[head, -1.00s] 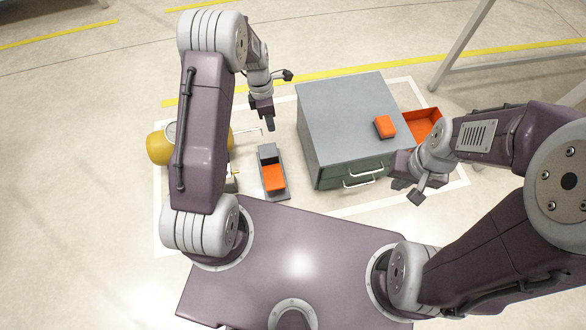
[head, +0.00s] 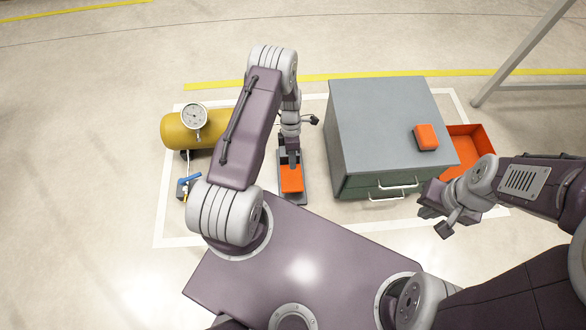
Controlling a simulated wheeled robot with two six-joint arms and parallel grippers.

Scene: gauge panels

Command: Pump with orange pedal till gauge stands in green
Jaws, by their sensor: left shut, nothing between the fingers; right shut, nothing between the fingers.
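The orange pedal (head: 291,181) sits on a dark grey base on the floor, left of the grey cabinet. My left gripper (head: 292,160) is shut and empty at the pedal's far end, over or against it; I cannot tell if it touches. The round white gauge (head: 194,116) stands on top of a yellow tank (head: 174,130) at the left. Its needle and any green zone are too small to read. My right gripper (head: 433,218) is shut and empty, in front of the cabinet's right side.
A grey-green cabinet (head: 380,120) with drawer handles stands right of the pedal, with an orange block (head: 426,138) on top. A blue valve (head: 188,182) is near the tank. White floor lines surround these.

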